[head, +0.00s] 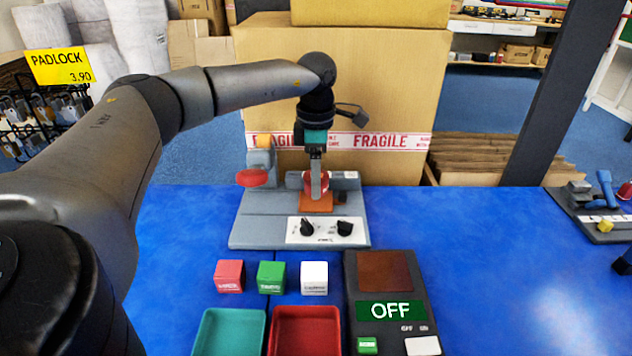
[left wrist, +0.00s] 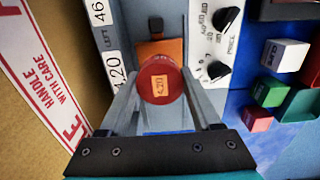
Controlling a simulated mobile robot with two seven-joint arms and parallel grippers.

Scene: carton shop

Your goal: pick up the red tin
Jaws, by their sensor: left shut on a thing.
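The red tin (head: 309,181) is at the grey device with two black knobs, just above or on its orange pad (head: 316,204); I cannot tell whether it touches. My left gripper (head: 318,188) comes down from above and is shut on the tin, with one finger on each side in the left wrist view (left wrist: 160,98). In the head view the finger hides part of the tin. My right gripper is not in view.
The grey device (head: 262,232) has a red oval part (head: 252,177) at its left. In front are red (head: 229,276), green (head: 271,277) and white (head: 314,277) blocks, a green tray (head: 207,318), a red tray (head: 338,322) and an OFF panel (head: 391,310). A big carton (head: 400,90) stands behind.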

